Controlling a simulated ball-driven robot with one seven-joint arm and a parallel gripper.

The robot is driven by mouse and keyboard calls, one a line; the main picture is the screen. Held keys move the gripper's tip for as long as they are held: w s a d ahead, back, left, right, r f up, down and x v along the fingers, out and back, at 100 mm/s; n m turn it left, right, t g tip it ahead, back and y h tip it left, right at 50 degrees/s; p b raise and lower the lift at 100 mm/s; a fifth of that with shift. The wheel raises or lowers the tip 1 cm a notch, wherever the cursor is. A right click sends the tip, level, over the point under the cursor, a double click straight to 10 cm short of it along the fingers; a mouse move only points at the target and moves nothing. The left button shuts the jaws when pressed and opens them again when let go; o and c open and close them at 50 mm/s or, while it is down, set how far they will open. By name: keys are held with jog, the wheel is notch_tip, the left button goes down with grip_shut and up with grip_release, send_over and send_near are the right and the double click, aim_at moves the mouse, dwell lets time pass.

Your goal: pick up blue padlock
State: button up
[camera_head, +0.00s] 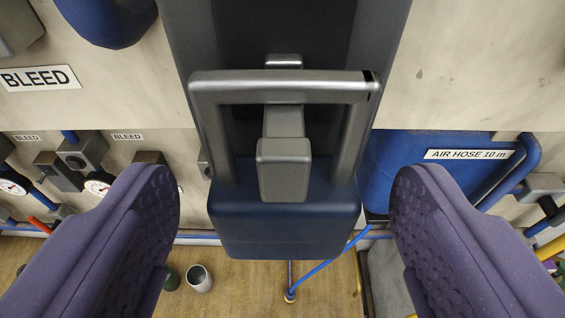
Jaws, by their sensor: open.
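The blue padlock (284,228) hangs in the middle of the view, with a dark blue body and a thick grey metal shackle (280,88). The shackle loops around a grey metal staple (284,165) that sticks out from a dark grey upright panel. My gripper (285,215) is open, with one purple padded finger to the left of the padlock and one to the right. Both fingers are apart from the padlock body, and nothing is between them that they touch. The back of the padlock is hidden.
A blue air hose drum (395,180) is behind the right finger. Gauges (99,185) and valves are on the wall at left, below a BLEED label (40,78). A thin blue hose (330,264) runs below the padlock. A cup (200,279) stands on the floor.

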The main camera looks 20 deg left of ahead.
jog(key=c, duration=1.3)
jog(key=shift+r, duration=0.15)
jog(key=shift+c, duration=0.2)
